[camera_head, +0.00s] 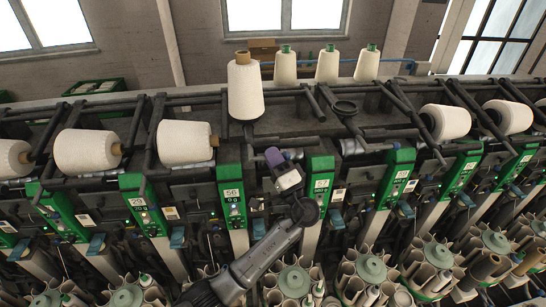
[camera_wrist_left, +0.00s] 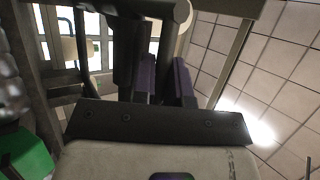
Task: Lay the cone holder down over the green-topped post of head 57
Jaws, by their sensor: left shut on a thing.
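My left gripper (camera_head: 274,157) reaches up from below, just left of the green-topped post of head 57 (camera_head: 320,180). Its purple fingers (camera_wrist_left: 166,80) are shut on a dark part at the machine's front, apparently the cone holder; the contact is small and dark. In the left wrist view a dark bar with a round end (camera_wrist_left: 178,12) crosses just beyond the fingers. A large white cone (camera_head: 245,92) stands upright with its tan tube end on top, behind and left of the gripper. The holder under it is mostly hidden. My right gripper is not in view.
The post of head 56 (camera_head: 232,195) stands close left of my arm. White cones lie on their sides at neighbouring heads (camera_head: 87,150). Green-tipped cones (camera_head: 327,66) stand behind. Round bobbin magazines (camera_head: 294,280) crowd the front.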

